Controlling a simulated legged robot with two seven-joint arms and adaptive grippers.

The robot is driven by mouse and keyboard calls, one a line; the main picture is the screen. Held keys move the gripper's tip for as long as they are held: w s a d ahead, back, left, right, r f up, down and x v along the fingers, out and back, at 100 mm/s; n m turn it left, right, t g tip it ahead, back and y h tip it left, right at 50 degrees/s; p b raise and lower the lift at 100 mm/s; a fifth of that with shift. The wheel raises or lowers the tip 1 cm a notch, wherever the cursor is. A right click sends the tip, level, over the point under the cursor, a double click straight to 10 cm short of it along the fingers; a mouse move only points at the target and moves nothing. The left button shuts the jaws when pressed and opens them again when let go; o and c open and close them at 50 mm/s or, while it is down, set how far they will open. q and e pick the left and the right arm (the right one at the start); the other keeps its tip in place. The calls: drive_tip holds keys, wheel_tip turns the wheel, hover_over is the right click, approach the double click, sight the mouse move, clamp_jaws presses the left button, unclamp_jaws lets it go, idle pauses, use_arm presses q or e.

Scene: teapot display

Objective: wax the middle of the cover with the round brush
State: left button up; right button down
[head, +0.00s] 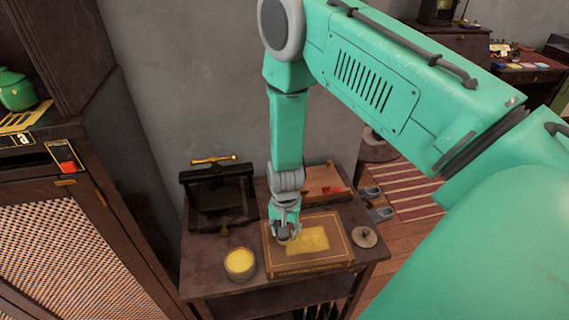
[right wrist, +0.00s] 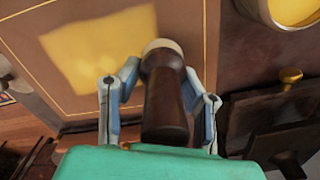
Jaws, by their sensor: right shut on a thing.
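A brown book cover (head: 275,262) with thin gold border lines lies on a dark table, and it fills much of the right wrist view (right wrist: 75,95). A pale yellow wax patch (head: 308,240) covers its middle; it also shows in the wrist view (right wrist: 95,50). My right gripper (head: 285,230) is over the cover's left part, shut on the round brush (right wrist: 163,95). The brush has a dark brown handle and a pale round head at the patch's edge; I cannot tell whether it touches the cover. My left gripper is out of view.
An open tin of yellow wax (head: 240,263) stands left of the cover. A round lid (head: 365,237) lies to its right. A dark press with a brass handle (head: 217,195) and a wooden board with a red item (head: 325,184) stand behind. A cabinet (head: 75,225) is at left.

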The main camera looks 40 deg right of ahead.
drive_tip(key=shift+r+p, duration=1.9)
drive_tip(key=shift+r, duration=0.8)
wheel_tip(320, 180, up, 3)
drive_tip(key=shift+r+p, duration=0.1)
drive_tip(key=shift+p, duration=1.15)
